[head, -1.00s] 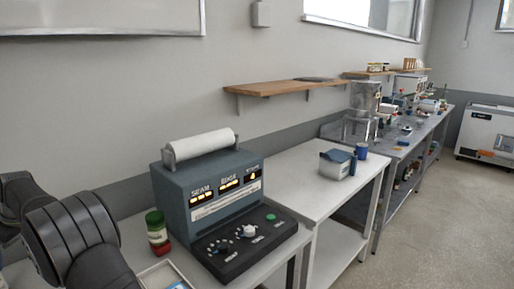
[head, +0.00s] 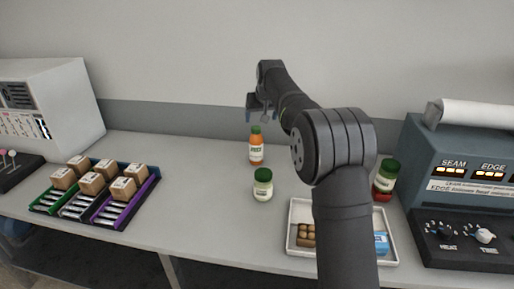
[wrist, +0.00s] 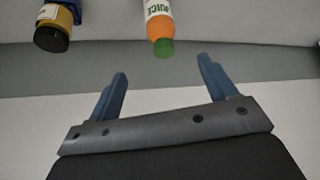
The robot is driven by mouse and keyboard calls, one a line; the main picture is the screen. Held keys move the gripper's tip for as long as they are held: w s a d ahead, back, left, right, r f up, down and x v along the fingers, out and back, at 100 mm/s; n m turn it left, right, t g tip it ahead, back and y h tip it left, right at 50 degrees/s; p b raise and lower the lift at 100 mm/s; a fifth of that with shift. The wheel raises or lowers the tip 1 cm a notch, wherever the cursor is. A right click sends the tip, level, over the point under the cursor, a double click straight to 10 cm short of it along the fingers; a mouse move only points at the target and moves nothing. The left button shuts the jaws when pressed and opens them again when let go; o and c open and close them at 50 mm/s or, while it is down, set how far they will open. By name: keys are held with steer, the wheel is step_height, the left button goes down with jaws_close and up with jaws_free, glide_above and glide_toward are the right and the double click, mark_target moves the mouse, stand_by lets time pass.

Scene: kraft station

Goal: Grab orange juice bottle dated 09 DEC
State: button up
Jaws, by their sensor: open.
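An orange juice bottle (head: 256,150) with a green cap and white label stands upright on the white bench, near the wall. Its date cannot be read. My gripper (head: 258,113) is above and around the bottle's far side in the head view; the exact gap cannot be told. In the wrist view, my gripper (wrist: 166,84) is open with nothing between its two blue fingers. The bottle (wrist: 159,22) appears upside down there, just beyond the fingertips and toward the right finger. Its base is out of that frame.
A white jar with green lid (head: 263,187) stands in front of the bottle. A dark-capped yellow-and-blue container (wrist: 55,22) shows in the wrist view. A white tray (head: 297,212), a red-based jar (head: 386,177) and a sealing machine (head: 455,170) are right; boxes in racks (head: 122,186) are left.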

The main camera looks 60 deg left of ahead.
mark_target(257, 137)
steer(key=x, duration=1.1)
steer(key=shift+d, duration=0.1)
steer(key=shift+s+d+x, duration=0.1)
steer(key=shift+s+x, duration=0.05)
steer(key=shift+x, duration=1.25)
steer(key=shift+s+d+x, duration=0.1)
steer(key=shift+s+x, duration=0.05)
steer(key=shift+x, duration=1.2)
steer(key=shift+f, duration=0.1)
steer(key=c, duration=1.3)
